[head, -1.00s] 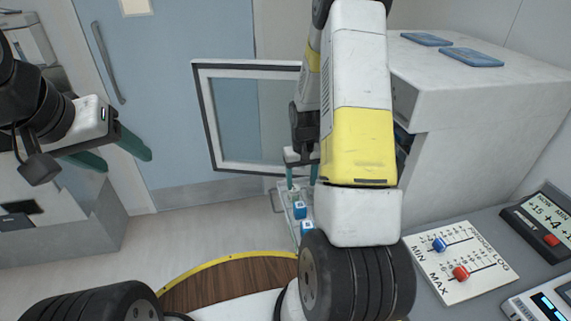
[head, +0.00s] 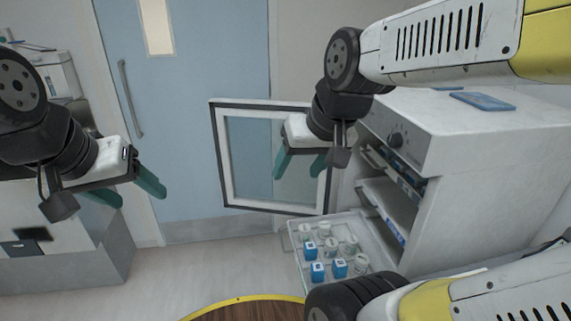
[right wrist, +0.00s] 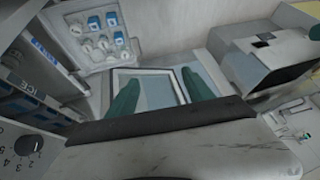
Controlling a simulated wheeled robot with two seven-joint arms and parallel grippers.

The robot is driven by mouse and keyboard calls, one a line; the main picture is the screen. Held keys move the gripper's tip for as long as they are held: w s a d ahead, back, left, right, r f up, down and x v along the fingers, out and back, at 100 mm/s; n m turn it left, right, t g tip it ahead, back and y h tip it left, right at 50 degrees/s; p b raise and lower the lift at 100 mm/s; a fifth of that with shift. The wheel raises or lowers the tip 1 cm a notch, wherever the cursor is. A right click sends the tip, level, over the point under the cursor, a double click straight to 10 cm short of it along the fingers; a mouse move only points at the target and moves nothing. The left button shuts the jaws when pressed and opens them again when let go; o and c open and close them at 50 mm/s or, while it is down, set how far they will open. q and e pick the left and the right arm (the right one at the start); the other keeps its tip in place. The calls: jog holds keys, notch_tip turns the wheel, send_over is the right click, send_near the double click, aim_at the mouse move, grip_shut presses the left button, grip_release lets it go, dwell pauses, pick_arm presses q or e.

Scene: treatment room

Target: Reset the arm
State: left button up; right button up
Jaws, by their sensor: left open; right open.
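My left gripper (head: 130,190) is at the left of the head view, its two green fingers apart and empty. My right gripper (head: 298,172) hangs in front of the open glass door, also with its green fingers apart and empty. In the right wrist view my right gripper (right wrist: 157,95) shows both fingers spread, with nothing between them. My right arm (head: 440,45) reaches in across the upper right of the head view. Neither gripper touches anything that I can see.
A white cabinet (head: 480,140) stands at right with its framed glass door (head: 217,150) open. A pulled-out clear tray (head: 292,238) holds blue-and-white boxes and clear jars. Inside are shelves (head: 385,200). Blue flat packs (head: 482,101) lie on top. Floor (head: 200,270) left of the tray is clear.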

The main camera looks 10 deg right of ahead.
jog(key=shift+s+a+r+t, duration=0.15)
jog(key=shift+s+a+r, duration=0.1)
jog(key=shift+s, duration=0.4)
jog(key=shift+s+a+r+t, duration=0.1)
jog(key=shift+s+r+t, duration=0.1)
jog(key=shift+s, duration=0.4)
dwell(0.4)
